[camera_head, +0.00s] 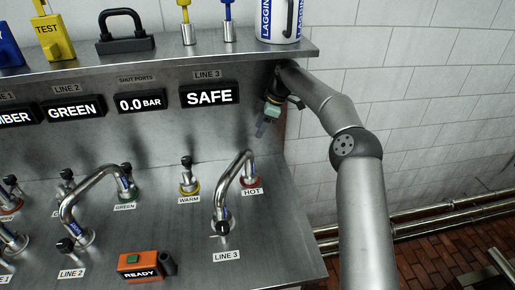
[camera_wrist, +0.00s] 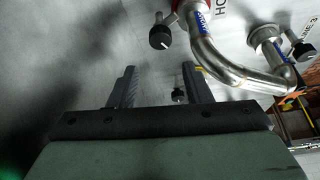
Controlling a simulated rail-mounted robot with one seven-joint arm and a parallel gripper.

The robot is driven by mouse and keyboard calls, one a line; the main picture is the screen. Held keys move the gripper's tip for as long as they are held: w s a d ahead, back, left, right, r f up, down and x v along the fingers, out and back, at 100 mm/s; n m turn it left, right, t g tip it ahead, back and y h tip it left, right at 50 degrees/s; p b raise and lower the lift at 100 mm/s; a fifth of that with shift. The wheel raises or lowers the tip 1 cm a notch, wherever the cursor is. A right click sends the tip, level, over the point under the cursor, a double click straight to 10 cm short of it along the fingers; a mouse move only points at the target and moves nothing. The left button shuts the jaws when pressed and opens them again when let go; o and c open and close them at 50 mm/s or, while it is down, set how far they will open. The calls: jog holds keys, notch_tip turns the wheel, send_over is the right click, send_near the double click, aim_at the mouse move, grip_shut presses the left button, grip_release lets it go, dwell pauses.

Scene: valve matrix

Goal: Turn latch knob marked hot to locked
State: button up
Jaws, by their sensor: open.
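The HOT port (camera_head: 250,179) has a red collar and a HOT label, and the bent steel pipe (camera_head: 233,178) ends in it. In the wrist view a black latch knob (camera_wrist: 160,37) on a thin metal stem stands beside the red-collared port (camera_wrist: 182,5), whose label is cut off at the edge. In the head view I cannot make out this knob clearly. My gripper (camera_head: 262,130) hangs above and behind the HOT port, near the back panel. In the wrist view its two fingers (camera_wrist: 158,70) are apart with nothing gripped. The knob appears beyond the fingertips, not touching them.
The pipe's other end is at the LINE 3 port (camera_head: 223,226). The WARM port (camera_head: 188,186) with a yellow collar stands left of HOT. Another bent pipe (camera_head: 83,195) spans LINE 2 and GREEN. A shelf (camera_head: 160,57) overhangs behind. An orange READY box (camera_head: 140,267) sits in front.

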aim_at(248, 150)
jog(key=p+x, duration=0.2)
jog(key=x, duration=0.9)
jog(key=shift+a+f, duration=0.15)
jog(key=shift+f, duration=0.05)
jog(key=c, duration=0.7)
jog(key=shift+f+b, duration=0.1)
jog(key=shift+b, duration=0.3)
